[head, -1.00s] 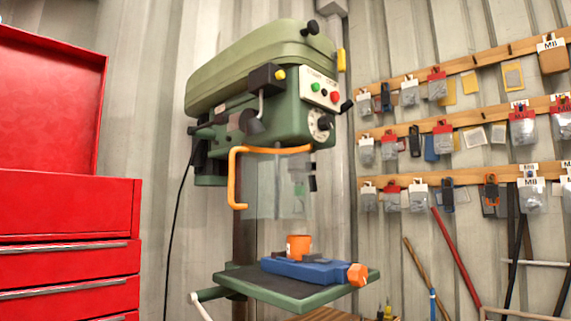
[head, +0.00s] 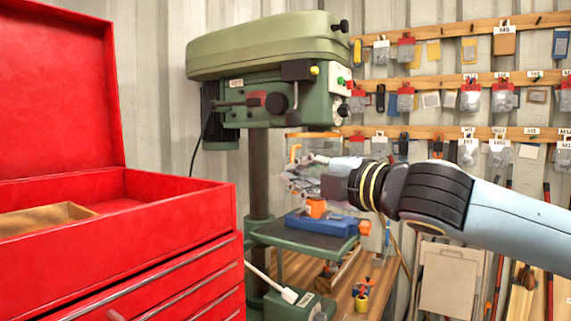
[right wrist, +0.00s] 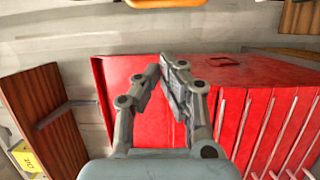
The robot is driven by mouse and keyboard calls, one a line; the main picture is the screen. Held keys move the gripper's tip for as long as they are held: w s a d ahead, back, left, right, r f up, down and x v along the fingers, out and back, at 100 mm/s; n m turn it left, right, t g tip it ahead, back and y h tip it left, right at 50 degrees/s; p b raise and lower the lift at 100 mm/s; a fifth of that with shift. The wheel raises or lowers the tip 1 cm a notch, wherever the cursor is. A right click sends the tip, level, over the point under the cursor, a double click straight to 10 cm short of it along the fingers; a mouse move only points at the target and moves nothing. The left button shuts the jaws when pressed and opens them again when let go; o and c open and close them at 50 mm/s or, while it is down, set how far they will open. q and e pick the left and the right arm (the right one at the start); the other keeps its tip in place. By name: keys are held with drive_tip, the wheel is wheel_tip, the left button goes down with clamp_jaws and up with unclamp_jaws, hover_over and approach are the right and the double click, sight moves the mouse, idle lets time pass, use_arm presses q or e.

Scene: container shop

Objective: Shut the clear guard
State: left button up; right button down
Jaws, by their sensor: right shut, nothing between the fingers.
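The clear guard (head: 322,145) hangs under the head of the green drill press (head: 265,80). It is a see-through panel with an orange top edge and an orange handle (head: 294,152) on its left. My right gripper (head: 291,180) overlaps the guard's lower part in the head view, and its arm comes in from the right. Its fingers are shut and empty; whether they touch the guard I cannot tell. The right wrist view shows the closed fingertips (right wrist: 167,66) with an orange bar (right wrist: 165,2) beyond, at the top edge. My left gripper is not in view.
A red tool chest (head: 180,205) with an open lid stands at the left. A blue vise (head: 322,223) with an orange part sits on the drill table (head: 300,238), below my gripper. Boards with hanging packets line the wall at right.

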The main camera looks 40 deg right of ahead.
drive_tip(key=w+d+b, duration=0.2)
drive_tip(key=w+b, duration=0.2)
drive_tip(key=w, duration=0.3)
drive_tip(key=shift+w, duration=0.25)
idle(0.3)
drive_tip(key=shift+d, duration=0.15)
idle(0.4)
